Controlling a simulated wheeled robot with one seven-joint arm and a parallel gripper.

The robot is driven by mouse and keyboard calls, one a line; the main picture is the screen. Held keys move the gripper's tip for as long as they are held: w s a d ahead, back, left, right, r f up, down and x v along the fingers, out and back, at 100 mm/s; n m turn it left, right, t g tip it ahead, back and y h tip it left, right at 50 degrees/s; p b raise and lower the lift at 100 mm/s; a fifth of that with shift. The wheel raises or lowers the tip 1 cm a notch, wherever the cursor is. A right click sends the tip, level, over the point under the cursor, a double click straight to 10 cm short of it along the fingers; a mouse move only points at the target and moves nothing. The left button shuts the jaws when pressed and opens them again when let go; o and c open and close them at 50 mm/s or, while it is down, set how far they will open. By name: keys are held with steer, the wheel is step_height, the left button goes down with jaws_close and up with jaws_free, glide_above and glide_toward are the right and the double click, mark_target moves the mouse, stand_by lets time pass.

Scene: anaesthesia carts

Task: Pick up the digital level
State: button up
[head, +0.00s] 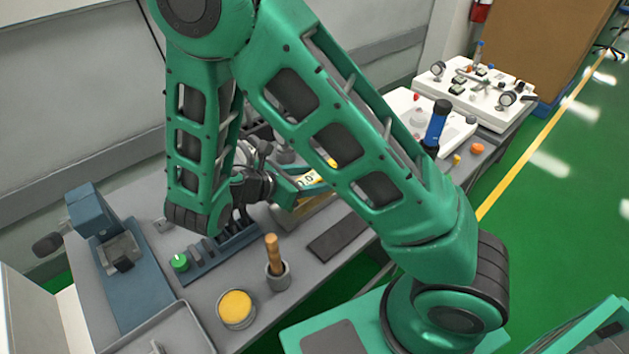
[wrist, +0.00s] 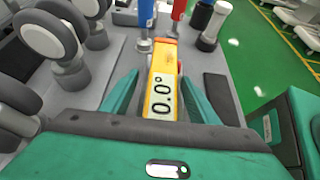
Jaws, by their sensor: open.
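The digital level is a yellow block with a white display reading 0.0°. In the wrist view the digital level (wrist: 162,82) stands between the two green fingers of my gripper (wrist: 160,95), with visible gaps on both sides. My gripper is open around it. In the head view the digital level (head: 308,180) shows only in part, beside my gripper (head: 285,185). My arm hides much of that area.
A wooden-handled tool in a grey cup (head: 278,277), a yellow-topped tin (head: 236,309) and a blue vise (head: 115,245) stand on the bench. A dark flat pad (head: 338,237) lies nearby. Coloured upright tools stand behind the level; gauges (wrist: 55,40) stand left.

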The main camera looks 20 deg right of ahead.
steer(key=shift+w+d+f, duration=0.15)
steer(key=shift+d+f, duration=0.1)
steer(key=shift+d, duration=0.15)
steer(key=c, duration=1.3)
steer(key=shift+r, duration=0.1)
